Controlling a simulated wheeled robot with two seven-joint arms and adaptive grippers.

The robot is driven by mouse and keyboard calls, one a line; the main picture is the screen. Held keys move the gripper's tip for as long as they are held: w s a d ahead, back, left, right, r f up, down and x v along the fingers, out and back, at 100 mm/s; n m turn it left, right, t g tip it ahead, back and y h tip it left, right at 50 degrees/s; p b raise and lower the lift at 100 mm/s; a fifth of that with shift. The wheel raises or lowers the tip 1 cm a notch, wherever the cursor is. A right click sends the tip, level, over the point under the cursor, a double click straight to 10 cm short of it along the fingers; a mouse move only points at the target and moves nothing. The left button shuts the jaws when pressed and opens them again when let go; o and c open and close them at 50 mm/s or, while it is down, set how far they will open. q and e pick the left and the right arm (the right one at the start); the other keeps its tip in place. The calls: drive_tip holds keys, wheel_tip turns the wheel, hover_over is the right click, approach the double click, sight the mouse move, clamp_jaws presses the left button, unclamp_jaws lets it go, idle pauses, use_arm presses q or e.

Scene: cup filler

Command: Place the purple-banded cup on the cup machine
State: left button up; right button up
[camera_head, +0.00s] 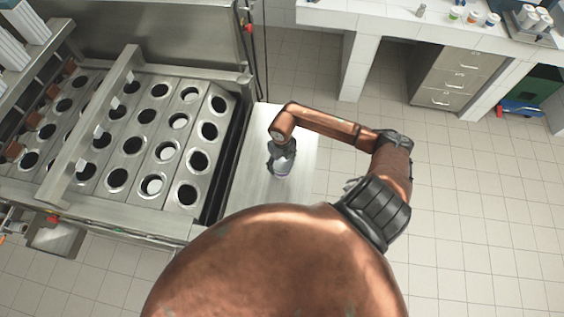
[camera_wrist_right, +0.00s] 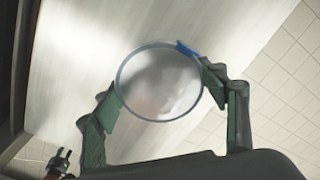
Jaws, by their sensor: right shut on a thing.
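My right gripper (camera_head: 281,158) is low over the pale side table, just right of the cup machine. It is shut on a cup (camera_head: 282,170), which shows pale with a hint of purple below the fingers. In the right wrist view the cup (camera_wrist_right: 158,82) is a round, whitish shape between the green fingers (camera_wrist_right: 160,95), with a blue bit at its rim. I cannot tell whether it touches the table. The cup machine (camera_head: 135,175) is a metal bed with rows of round holes; some holes in one row look white inside.
The side table (camera_head: 250,160) is otherwise bare. A raised metal bar (camera_head: 95,125) crosses the machine's bed. A white counter (camera_head: 400,18) at the back right holds small cups (camera_head: 472,17). A drawer cabinet (camera_head: 450,75) stands under it.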

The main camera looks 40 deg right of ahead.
drive_tip(key=shift+f, duration=0.15)
drive_tip(key=o, duration=1.5)
drive_tip(key=shift+r, duration=0.4)
wheel_tip(320, 180, up, 12)
drive_tip(key=b, duration=0.1)
drive_tip(key=shift+f+b, duration=0.2)
drive_tip(key=shift+b, duration=0.2)
